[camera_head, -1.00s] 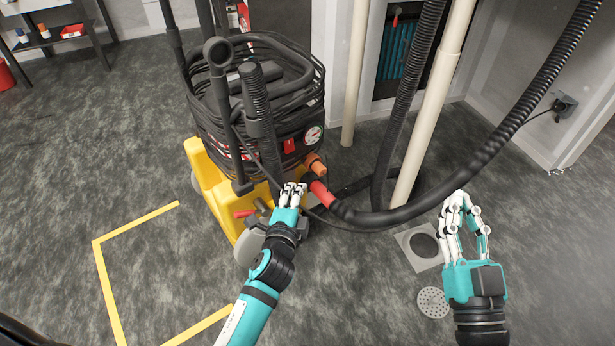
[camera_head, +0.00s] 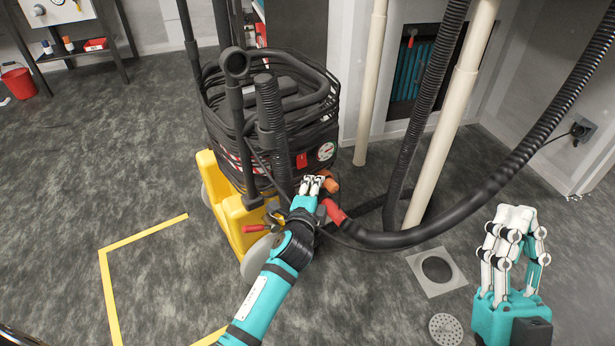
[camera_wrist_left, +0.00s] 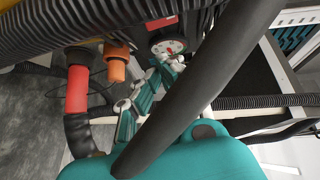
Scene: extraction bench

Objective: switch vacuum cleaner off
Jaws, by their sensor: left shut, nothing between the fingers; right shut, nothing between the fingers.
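The vacuum cleaner (camera_head: 228,215) has a yellow base and a black body wrapped in black cable and hose. On its front are a round white gauge (camera_head: 326,151) and a small red switch (camera_head: 301,160). My left gripper (camera_head: 313,180) is shut and empty, in front of the body just below the red switch and gauge. I cannot tell whether it touches anything. My right gripper (camera_head: 512,215) is shut and empty, raised over the floor at the right, away from the vacuum.
A red-ended black hose (camera_head: 440,228) runs right from the vacuum, beside an orange fitting (camera_wrist_left: 117,65). Pale pipes (camera_head: 449,120) stand behind it. A floor drain (camera_head: 436,269) and its loose round grate (camera_head: 446,329) lie at right. Yellow tape (camera_head: 145,233) marks clear floor at left.

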